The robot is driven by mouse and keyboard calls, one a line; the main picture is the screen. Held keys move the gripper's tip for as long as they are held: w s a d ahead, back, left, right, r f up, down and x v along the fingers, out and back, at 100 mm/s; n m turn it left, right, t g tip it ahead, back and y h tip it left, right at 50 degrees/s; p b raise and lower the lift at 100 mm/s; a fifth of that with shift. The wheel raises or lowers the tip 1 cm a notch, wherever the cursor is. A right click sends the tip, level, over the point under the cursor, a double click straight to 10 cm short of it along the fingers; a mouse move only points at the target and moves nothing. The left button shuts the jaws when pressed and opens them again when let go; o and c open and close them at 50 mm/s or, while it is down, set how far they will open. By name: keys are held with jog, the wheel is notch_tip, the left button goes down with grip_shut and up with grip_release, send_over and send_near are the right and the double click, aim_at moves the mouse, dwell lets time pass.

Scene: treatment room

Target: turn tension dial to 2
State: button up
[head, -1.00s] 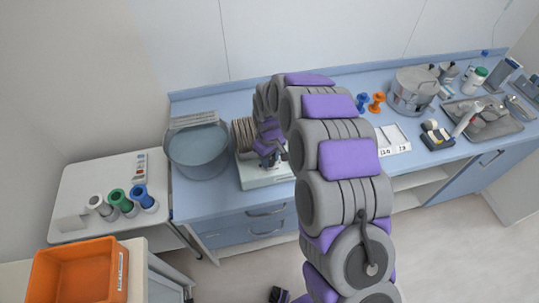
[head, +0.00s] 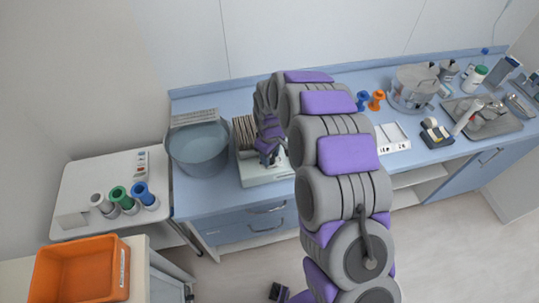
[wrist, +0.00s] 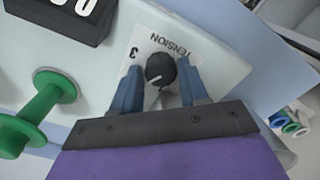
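The tension dial (wrist: 160,69) is a small black knob with a pale pointer line, on a white label in the wrist view. The label (wrist: 172,42) reads TENSION, upside down, with a 3 beside the knob; other numbers are hidden. My gripper (wrist: 160,78) has its two blue fingers on either side of the dial, with narrow gaps, so it looks open around it. The dial's machine is a pale base (head: 267,177) on the blue counter in the head view; my arm hides its dial there.
In the wrist view, a green spool (wrist: 38,112) and a black counter display (wrist: 70,14) are close to my gripper. In the head view, a grey basin (head: 199,150) stands left of the machine, and a white card holder (head: 392,138) lies to its right.

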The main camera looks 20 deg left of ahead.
notch_tip(320, 180, up, 17)
jog(key=p, duration=0.1)
jog(key=shift+r, duration=0.15)
dwell(0.5)
dwell(0.4)
jog(key=s+d+r+m+b, duration=0.1)
jog(key=s+d+r+m, duration=0.2)
jog(key=s+d, duration=0.55)
jog(key=s+d+r+m+b, duration=0.1)
jog(key=s+d+r+m, duration=0.3)
jog(key=d, duration=0.8)
jog(key=s+d+f+m+g+b, duration=0.1)
jog(key=s+d, duration=0.4)
jog(key=s, duration=0.5)
jog(key=s+d+f+m+b, duration=0.1)
jog(key=s+d+f+m, duration=0.2)
jog(key=s, duration=0.8)
jog(key=d+m, duration=0.2)
jog(key=shift+s+d+m+g, duration=0.2)
jog(key=shift+d+m+g, duration=0.2)
